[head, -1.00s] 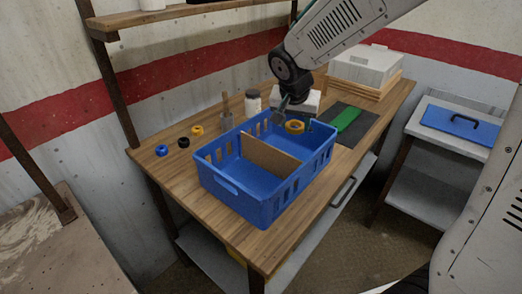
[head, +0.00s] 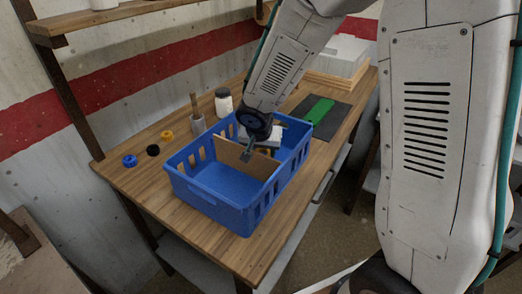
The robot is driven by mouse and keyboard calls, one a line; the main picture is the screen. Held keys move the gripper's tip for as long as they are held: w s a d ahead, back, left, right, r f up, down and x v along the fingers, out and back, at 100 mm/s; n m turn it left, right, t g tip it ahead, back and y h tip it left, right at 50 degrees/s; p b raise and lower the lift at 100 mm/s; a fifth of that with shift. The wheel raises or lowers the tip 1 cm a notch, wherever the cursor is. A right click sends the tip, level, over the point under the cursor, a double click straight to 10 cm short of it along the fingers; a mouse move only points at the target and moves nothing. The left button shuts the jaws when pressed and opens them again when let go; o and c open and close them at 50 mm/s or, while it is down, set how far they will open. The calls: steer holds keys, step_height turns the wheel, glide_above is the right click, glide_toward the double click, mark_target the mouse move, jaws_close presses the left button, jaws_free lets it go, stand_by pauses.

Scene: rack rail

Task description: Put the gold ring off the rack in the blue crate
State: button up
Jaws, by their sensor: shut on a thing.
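The blue crate (head: 205,194) stands on the wooden table, split in two by a brown divider (head: 240,162). My gripper (head: 255,154) is above the crate, close to the divider, pointing down. It is shut on the gold ring (head: 268,152), of which only a small yellow part shows behind the divider and my gripper. I cannot tell whether the ring touches the crate. The front compartment looks empty; the rear one is partly hidden by my arm. I cannot make out the rack.
On the table (head: 222,240), left of the crate, lie blue (head: 129,160), black (head: 152,150) and yellow (head: 167,134) round pieces. A grey holder with a wooden handle (head: 196,115) and a white jar (head: 223,102) stand behind it. A green strip (head: 316,109) lies on a dark mat.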

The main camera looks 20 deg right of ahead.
steer(key=shift+f, duration=0.15)
steer(key=o, duration=1.1)
steer(key=shift+c, duration=0.2)
steer(key=v, duration=1.3)
steer(key=s+d+r+n+g, duration=0.1)
steer(key=s+d+r+n, duration=0.1)
steer(key=s, duration=0.6)
steer(key=s+d+r+n+g+y, duration=0.1)
steer(key=s+d+r+n, duration=0.1)
steer(key=s, duration=0.6)
steer(key=s+d+r+n+y, duration=0.1)
steer(key=s+r, duration=0.3)
steer(key=s, duration=0.5)
steer(key=shift+d+n+g, duration=0.4)
steer(key=shift+d+n, duration=0.05)
steer(key=shift+n, duration=0.15)
steer(key=shift+s+r, duration=0.1)
